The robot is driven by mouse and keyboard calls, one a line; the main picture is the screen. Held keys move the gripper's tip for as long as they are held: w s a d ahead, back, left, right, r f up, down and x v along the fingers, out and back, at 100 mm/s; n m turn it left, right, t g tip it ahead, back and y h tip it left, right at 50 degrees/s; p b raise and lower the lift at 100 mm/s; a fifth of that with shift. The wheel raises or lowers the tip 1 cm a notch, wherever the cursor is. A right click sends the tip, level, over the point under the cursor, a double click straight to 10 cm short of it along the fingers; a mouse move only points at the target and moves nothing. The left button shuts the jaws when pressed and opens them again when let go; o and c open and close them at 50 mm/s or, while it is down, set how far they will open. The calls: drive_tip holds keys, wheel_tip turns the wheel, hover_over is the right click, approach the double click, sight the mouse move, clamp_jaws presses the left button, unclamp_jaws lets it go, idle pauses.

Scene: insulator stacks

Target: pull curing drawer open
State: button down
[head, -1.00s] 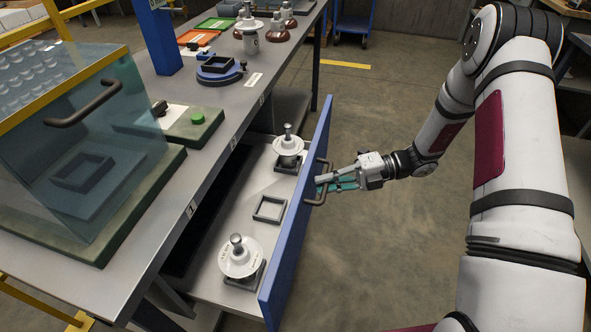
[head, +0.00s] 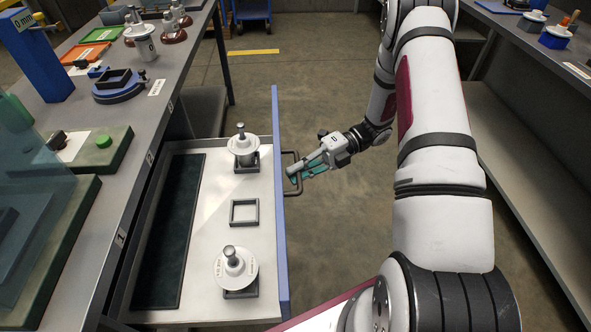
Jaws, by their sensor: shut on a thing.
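The curing drawer (head: 210,305) stands pulled out from under the workbench, its blue front panel (head: 279,170) seen nearly edge-on. A dark bar handle (head: 291,160) sticks out from the panel's right side. My gripper (head: 297,177) is shut on this handle. Inside the drawer, two white insulators with metal pins stand in square dark frames: a far one (head: 242,146) and a near one (head: 236,266). An empty square frame (head: 245,212) lies between them. A dark mat (head: 170,230) lies along the drawer's inner left side.
A second bench with a lower shelf (head: 500,130) runs along the right. Floor (head: 330,230) is clear between the drawer front and my arm.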

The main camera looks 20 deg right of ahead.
drive_tip(key=c, duration=1.7)
unclamp_jaws()
drive_tip(key=shift+o, duration=0.2)
drive_tip(key=d+r, duration=0.2)
drive_tip(key=d, duration=0.9)
drive_tip(key=shift+w+d, duration=0.3)
drive_tip(key=shift+d, duration=0.1)
